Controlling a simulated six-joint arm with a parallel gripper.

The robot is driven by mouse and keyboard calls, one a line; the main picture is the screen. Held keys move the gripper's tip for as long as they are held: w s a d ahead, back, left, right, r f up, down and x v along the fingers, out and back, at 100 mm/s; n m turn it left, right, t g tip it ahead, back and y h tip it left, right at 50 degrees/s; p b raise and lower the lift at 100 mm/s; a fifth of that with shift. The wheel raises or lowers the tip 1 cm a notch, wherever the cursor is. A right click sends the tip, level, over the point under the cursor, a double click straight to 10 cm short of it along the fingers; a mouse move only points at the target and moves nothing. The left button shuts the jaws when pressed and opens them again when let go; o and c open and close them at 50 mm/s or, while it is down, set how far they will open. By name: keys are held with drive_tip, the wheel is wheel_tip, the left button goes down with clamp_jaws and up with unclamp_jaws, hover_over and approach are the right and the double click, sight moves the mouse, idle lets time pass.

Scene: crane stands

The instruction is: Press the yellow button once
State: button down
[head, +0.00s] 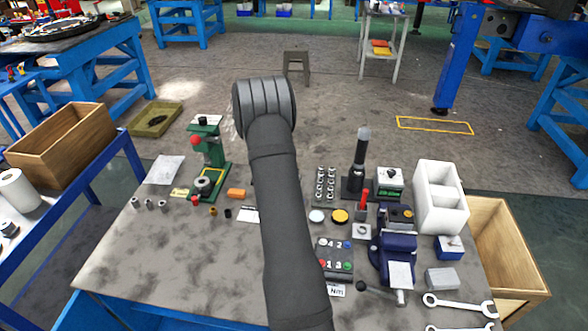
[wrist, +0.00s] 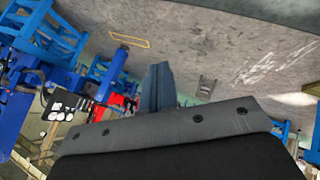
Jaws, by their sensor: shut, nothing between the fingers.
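A round yellow disc (head: 340,216) lies on the grey workbench (head: 140,255) in the head view, right of my arm and beside a white disc (head: 317,216). It is the clearest yellow, button-like thing, but I cannot tell for sure that it is the button. A dark box (head: 335,258) just in front carries red, green, blue and white buttons. My gripper (wrist: 159,88) shows in the wrist view, its fingers shut and empty, with floor beyond them. My own arm hides the gripper in the head view. The yellow disc cannot be made out in the wrist view.
Right of the disc stand a black upright tool (head: 360,165), a red-handled part (head: 364,196), a blue vise (head: 395,250) and a white divided holder (head: 440,197). A green press (head: 208,150) stands at left. Wrenches (head: 460,304) lie front right. The bench's front left is clear.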

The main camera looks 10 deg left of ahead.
drive_tip(key=d+f+n, duration=0.1)
drive_tip(key=s+d+f+n+t+y, duration=0.1)
drive_tip(key=d+f, duration=0.1)
drive_tip(key=shift+s+d+f+n+t+y, duration=0.25)
drive_tip(key=shift+s+f+n+t+y, duration=0.05)
drive_tip(key=shift+s+f+n+y, duration=0.1)
drive_tip(key=shift+f, duration=4.35)
drive_tip(key=shift+f, duration=0.2)
drive_tip(key=shift+f, duration=0.25)
